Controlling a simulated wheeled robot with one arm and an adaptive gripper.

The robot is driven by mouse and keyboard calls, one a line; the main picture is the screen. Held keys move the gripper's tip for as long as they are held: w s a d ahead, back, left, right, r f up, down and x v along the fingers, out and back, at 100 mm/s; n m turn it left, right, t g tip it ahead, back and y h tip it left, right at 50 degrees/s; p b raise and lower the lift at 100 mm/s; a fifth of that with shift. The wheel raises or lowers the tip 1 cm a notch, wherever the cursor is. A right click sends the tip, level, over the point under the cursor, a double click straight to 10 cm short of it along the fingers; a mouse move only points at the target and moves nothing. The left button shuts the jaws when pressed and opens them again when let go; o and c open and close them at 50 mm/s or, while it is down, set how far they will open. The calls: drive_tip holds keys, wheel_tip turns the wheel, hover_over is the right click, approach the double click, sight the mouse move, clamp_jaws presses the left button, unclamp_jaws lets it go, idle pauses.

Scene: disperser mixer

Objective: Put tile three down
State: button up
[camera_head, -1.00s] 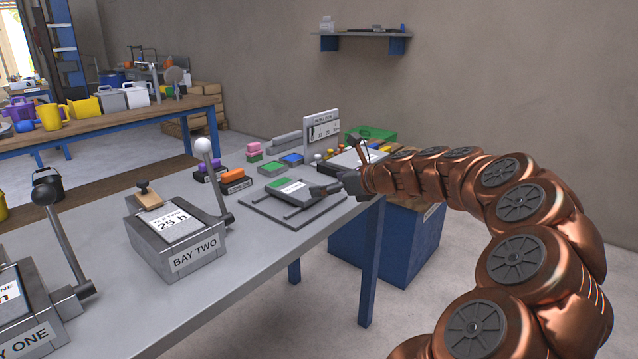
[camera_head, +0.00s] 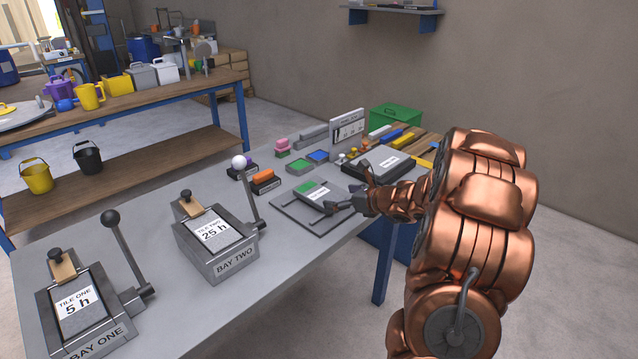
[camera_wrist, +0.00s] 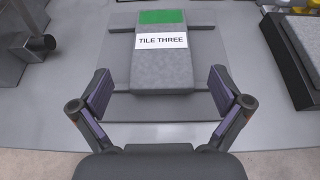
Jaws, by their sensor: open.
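Tile three is a grey block (camera_wrist: 162,68) with a green end and a white label reading TILE THREE. It lies on a flat grey plate (camera_wrist: 118,108) on the bench, and also shows in the head view (camera_head: 314,193). My gripper (camera_wrist: 162,95) is open, its two fingers apart on either side of the tile's near end, with gaps on both sides. In the head view my gripper (camera_head: 345,203) is at the right end of the tile. Tile two (camera_head: 211,230) sits in bay two (camera_head: 232,262), and tile one (camera_head: 80,302) sits in bay one (camera_head: 102,342).
A dark tray with a grey block (camera_head: 385,168) lies right of the plate.

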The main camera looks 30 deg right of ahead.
sight(320, 194)
drive_tip(key=shift+w+d+f, duration=0.15)
drive_tip(key=shift+w+f, duration=0.05)
drive_tip(key=shift+f, duration=0.05)
drive_tip(key=shift+p+x, duration=0.55)
drive_tip(key=shift+x, duration=3.1)
drive_tip(key=shift+r, duration=0.15)
drive_tip(key=c, duration=1.6)
drive_tip(key=shift+r, duration=0.15)
drive_tip(key=shift+w+r, duration=0.1)
drive_tip(key=shift+r, duration=1.65)
drive_tip(key=s+a+b, duration=0.1)
drive_tip(key=s+a, duration=0.1)
drive_tip(key=s, duration=0.3)
drive_tip(key=s+a+r+b, duration=0.1)
drive_tip(key=s+a, duration=0.1)
drive_tip(key=s, duration=0.2)
drive_tip(key=s+a+b, duration=0.1)
drive_tip(key=s+a, duration=0.1)
drive_tip(key=s, duration=0.3)
drive_tip(key=shift+s+a+r, duration=0.2)
drive_tip(key=shift+s+a, duration=0.05)
drive_tip(key=shift+s, duration=0.15)
